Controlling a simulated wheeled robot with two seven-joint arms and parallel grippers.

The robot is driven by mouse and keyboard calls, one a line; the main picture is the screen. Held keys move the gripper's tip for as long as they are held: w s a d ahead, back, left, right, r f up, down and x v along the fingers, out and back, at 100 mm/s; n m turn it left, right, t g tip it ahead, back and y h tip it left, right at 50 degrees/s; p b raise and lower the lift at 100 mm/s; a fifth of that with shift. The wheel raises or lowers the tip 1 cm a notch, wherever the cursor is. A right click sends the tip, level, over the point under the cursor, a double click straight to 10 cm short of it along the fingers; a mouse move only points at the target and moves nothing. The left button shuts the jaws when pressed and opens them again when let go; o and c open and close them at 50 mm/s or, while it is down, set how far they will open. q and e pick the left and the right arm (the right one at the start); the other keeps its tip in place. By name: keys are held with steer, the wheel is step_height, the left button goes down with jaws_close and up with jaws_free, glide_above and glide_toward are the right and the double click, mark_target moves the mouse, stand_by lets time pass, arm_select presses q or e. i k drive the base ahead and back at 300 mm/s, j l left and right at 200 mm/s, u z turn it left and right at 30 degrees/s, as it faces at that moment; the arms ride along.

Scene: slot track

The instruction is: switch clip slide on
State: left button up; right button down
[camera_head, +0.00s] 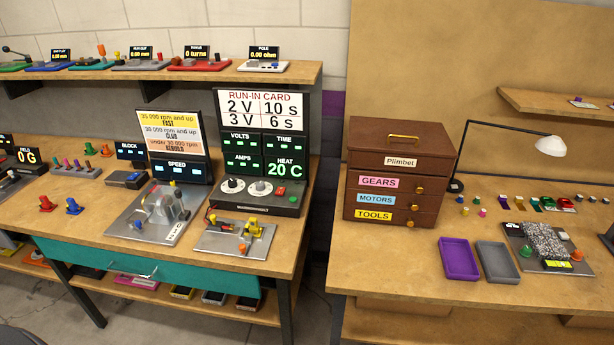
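No part labelled as a clip slide can be made out at this size. Whether any slide is on or off cannot be told. Neither gripper is in view.
A speed test plate (140,228) stands left of the motor plate. The RUN-IN CARD (262,105) reads 2 V 10 s, 3 V 6 s. A brown drawer chest (377,213), a purple tray (459,259), a grey tray (497,262) and a lamp (551,146) occupy the right bench.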

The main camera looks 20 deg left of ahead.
mark_target(214, 225)
steer(key=u, duration=1.2)
